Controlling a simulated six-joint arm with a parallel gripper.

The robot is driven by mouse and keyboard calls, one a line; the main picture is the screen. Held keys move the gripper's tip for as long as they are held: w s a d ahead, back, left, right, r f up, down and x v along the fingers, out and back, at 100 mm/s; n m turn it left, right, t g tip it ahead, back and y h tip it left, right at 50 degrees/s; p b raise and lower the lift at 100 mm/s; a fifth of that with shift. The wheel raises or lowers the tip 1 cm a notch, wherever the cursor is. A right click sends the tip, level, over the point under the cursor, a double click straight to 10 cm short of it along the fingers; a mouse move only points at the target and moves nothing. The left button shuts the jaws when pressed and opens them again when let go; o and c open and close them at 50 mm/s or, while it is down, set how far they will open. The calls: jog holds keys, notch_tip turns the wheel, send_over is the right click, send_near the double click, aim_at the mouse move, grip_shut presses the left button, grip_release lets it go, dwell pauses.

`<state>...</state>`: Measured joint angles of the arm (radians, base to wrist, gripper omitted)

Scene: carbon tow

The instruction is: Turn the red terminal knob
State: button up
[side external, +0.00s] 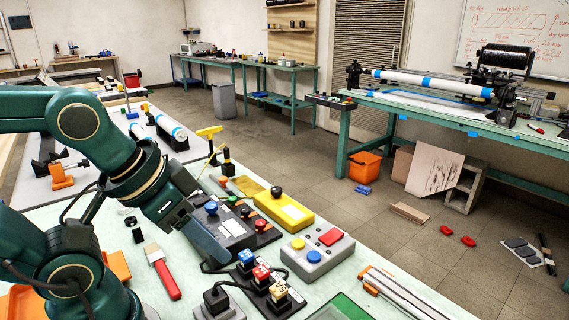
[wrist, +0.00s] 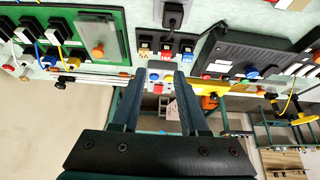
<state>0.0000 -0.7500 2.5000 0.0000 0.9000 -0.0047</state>
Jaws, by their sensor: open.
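A terminal strip (side external: 254,285) in front holds blue, red (side external: 262,273) and pale square-topped blocks; I cannot tell which red part is the terminal knob. My gripper (wrist: 159,74) is open and empty. In the side view its fingers (side external: 212,248) hang over the panel's near left side, apart from both red parts.
A grey box (side external: 318,255) with red, blue and yellow buttons stands right of the strip. A yellow box (side external: 283,211) lies behind it.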

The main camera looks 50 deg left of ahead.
jog(key=w+a+r+n, duration=0.1)
jog(key=w+r+n, duration=0.4)
jog(key=n, duration=0.2)
jog(key=n+g, duration=0.6)
jog(key=n, duration=0.5)
send_over(260, 222)
notch_tip(260, 222, down, 13)
jog(key=shift+w, duration=0.1)
jog(key=shift+f, duration=2.55)
